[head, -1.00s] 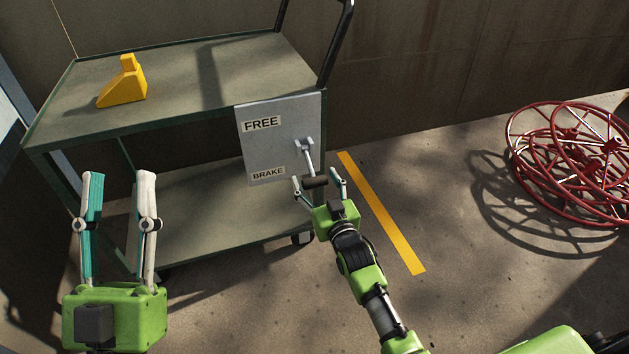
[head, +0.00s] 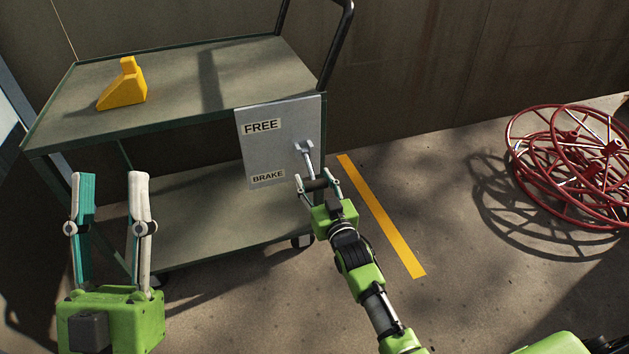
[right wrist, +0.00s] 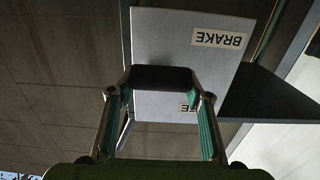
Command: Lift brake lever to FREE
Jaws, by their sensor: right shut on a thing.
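The brake lever (head: 309,160) is a light metal arm with a dark crossbar grip, mounted on a grey panel (head: 283,145) on the cart's end. It points down, towards the BRAKE label (head: 267,176); the FREE label (head: 261,126) is above. My right gripper (head: 318,183) is shut on the lever's dark grip. The right wrist view shows the dark grip (right wrist: 162,78) lying between the two fingers, with the panel behind it upside down. My left gripper (head: 110,175) is open and empty, in front of the cart's left end.
The green-edged cart (head: 180,115) has two shelves, with a yellow wedge (head: 124,88) on top. Red wire wheels (head: 575,165) lie on the floor at right. A yellow stripe (head: 382,217) marks the floor right of my right arm. Floor around it is clear.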

